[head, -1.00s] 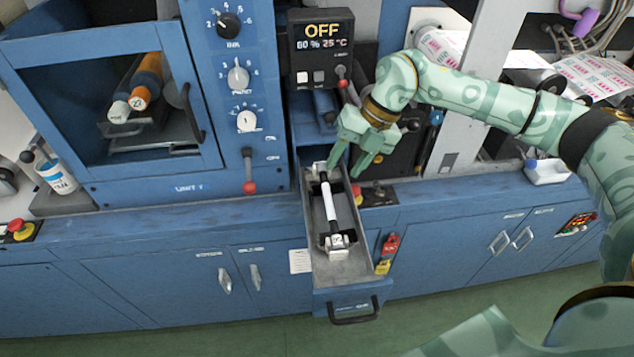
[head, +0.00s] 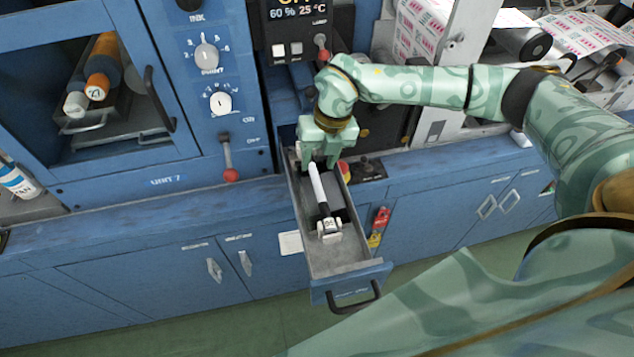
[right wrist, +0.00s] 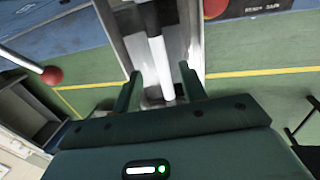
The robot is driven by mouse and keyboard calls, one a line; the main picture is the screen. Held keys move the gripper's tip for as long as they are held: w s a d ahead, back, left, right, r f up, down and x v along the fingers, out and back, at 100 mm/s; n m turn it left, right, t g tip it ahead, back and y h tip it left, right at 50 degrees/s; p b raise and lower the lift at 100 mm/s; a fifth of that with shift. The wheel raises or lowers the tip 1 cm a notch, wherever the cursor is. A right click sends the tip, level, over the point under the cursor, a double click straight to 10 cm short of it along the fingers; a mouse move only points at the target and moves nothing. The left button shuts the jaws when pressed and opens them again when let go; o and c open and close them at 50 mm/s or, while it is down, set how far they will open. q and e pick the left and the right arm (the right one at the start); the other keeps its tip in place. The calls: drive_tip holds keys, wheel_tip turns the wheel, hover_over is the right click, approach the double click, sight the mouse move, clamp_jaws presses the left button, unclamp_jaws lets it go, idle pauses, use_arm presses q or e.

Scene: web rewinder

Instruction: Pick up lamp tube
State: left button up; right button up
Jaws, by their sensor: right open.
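The lamp tube (head: 317,186) is a white rod with a pale end fitting and a dark part beside it. It lies lengthwise in the open grey drawer (head: 345,262). My right gripper (head: 318,161) is open and points down over the far end of the tube. In the right wrist view the lamp tube (right wrist: 161,62) runs between the two spread fingers of the right gripper (right wrist: 160,72). Contact with the tube cannot be made out. The gripper hides the tube's far end in the head view. My left gripper is not in view.
The drawer's walls stand close on both sides of the tube. A red-knobbed lever (head: 230,172) is on the blue panel to the left, and another lever (head: 321,45) is above the drawer. Red and yellow tags (head: 378,226) hang to the right of the drawer.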

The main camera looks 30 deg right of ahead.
sight(315, 173)
drive_tip(key=f, duration=0.4)
drive_tip(key=shift+w+a+f, duration=0.1)
drive_tip(key=shift+w+a, duration=0.05)
drive_tip(key=shift+a, duration=0.2)
drive_tip(key=shift+c, duration=0.2)
clamp_jaws()
drive_tip(key=shift+r, duration=0.2)
